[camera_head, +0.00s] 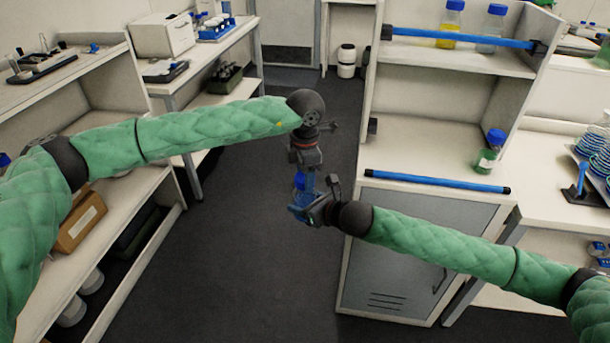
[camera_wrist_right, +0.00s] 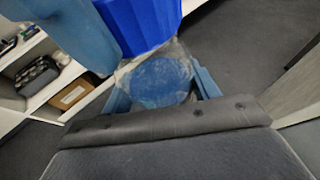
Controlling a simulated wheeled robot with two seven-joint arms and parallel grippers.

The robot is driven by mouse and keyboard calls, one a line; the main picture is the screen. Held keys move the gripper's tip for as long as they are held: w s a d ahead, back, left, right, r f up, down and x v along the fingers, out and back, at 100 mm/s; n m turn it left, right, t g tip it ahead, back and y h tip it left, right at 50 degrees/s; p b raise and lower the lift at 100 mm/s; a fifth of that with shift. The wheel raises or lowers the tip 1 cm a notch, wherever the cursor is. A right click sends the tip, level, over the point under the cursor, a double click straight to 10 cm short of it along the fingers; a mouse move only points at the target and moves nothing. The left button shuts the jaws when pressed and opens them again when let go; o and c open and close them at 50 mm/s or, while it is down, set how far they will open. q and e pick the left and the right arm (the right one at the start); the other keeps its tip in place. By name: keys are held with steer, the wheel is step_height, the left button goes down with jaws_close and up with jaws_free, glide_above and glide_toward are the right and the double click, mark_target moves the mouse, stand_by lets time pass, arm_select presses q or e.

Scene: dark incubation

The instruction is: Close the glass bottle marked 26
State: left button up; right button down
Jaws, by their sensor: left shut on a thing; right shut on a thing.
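A glass bottle with blue contents (camera_head: 301,199) is held in the air in front of the cabinet. In the right wrist view the bottle (camera_wrist_right: 160,80) sits between the fingers of my right gripper (camera_head: 311,209), which is shut on it. No number can be read on it. My left gripper (camera_head: 302,172) points down from above and is shut on a ribbed blue cap (camera_wrist_right: 140,22). The cap (camera_head: 300,182) is just above the bottle in the head view. Whether cap and bottle touch, I cannot tell.
A blue-capped bottle with green liquid (camera_head: 487,153) stands on the right counter. A yellow bottle (camera_head: 450,22) and a clear bottle (camera_head: 491,25) stand on the upper shelf. Blue rails (camera_head: 437,181) edge the shelves. The dark floor (camera_head: 235,240) below the grippers is clear.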

arm_select(q)
steer(key=m, duration=0.4)
steer(key=shift+w+a, duration=0.1)
steer(key=m, duration=1.2)
steer(key=shift+w, duration=0.1)
steer(key=o, duration=1.1)
steer(key=shift+s+r, duration=0.2)
steer(key=shift+r, duration=2)
steer(key=shift+r, duration=0.1)
steer(key=shift+c, duration=0.5)
